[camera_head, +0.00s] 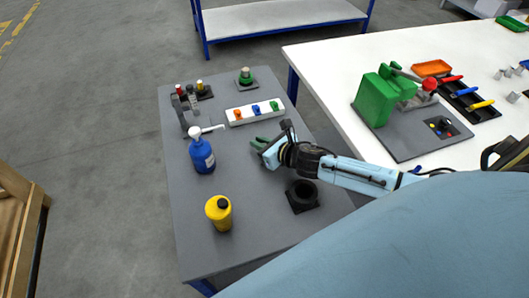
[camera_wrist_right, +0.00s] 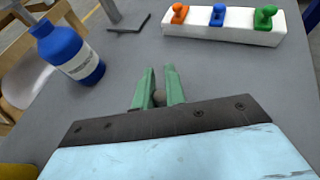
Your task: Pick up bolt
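My right gripper (camera_head: 262,146) is low over the grey table, between the white block and the black ring-shaped part. In the right wrist view its green fingers (camera_wrist_right: 159,82) stand a narrow gap apart. A small brownish round piece, which looks like the bolt (camera_wrist_right: 158,97), fills that gap and seems to touch both fingers. Most of it is hidden by the fingers and the dark gripper plate. In the head view I cannot make the bolt out. My left gripper is not in view.
On the grey table (camera_head: 253,213) stand a blue bottle (camera_head: 202,155), a yellow bottle (camera_head: 219,214), a white block (camera_head: 244,114) with coloured pieces, and a black ring-shaped part (camera_head: 303,195). A white table (camera_head: 345,70) with a green machine (camera_head: 377,96) stands at the right.

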